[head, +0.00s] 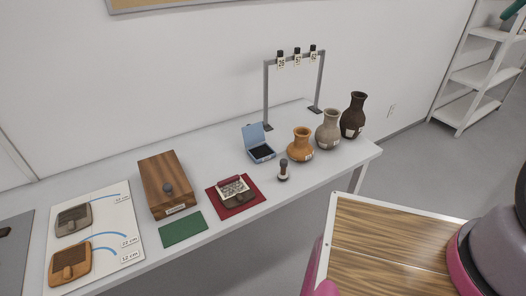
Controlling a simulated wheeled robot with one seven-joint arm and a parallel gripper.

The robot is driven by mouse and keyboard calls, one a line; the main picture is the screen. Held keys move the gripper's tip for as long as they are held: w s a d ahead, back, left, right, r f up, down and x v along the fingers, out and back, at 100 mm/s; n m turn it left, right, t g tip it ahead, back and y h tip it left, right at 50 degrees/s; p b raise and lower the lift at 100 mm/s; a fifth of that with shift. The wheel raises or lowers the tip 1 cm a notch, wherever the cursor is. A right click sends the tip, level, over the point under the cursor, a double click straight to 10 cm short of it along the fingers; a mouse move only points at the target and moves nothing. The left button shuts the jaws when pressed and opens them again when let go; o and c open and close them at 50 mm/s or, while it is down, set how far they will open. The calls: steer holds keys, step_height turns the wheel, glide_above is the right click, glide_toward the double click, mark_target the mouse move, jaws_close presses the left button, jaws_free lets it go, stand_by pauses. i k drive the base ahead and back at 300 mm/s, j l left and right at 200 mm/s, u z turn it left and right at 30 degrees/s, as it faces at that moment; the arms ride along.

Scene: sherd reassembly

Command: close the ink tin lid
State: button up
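The ink tin (262,152) is a small blue box with a dark pad inside, standing on the white table in the head view. Its lid (253,135) is open and stands up at the back of the tin. The front of the tin carries a small white label. My gripper is not in view, and nothing is seen touching the tin or lid.
A dark-knobbed stamp (283,170) stands just in front of the tin, and an orange vase (301,145) is close to its right. A grey frame (266,95) with hanging tags rises behind. A red mat (257,200) and wooden box (165,178) lie left.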

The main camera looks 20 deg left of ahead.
mark_target(253, 134)
steer(key=i+u, duration=0.1)
steer(key=u, duration=0.3)
steer(key=i+j+u, duration=0.1)
steer(key=u, duration=0.35)
steer(key=i+u, duration=0.15)
steer(key=u, duration=0.25)
steer(key=i+u, duration=0.1)
steer(key=u, duration=0.3)
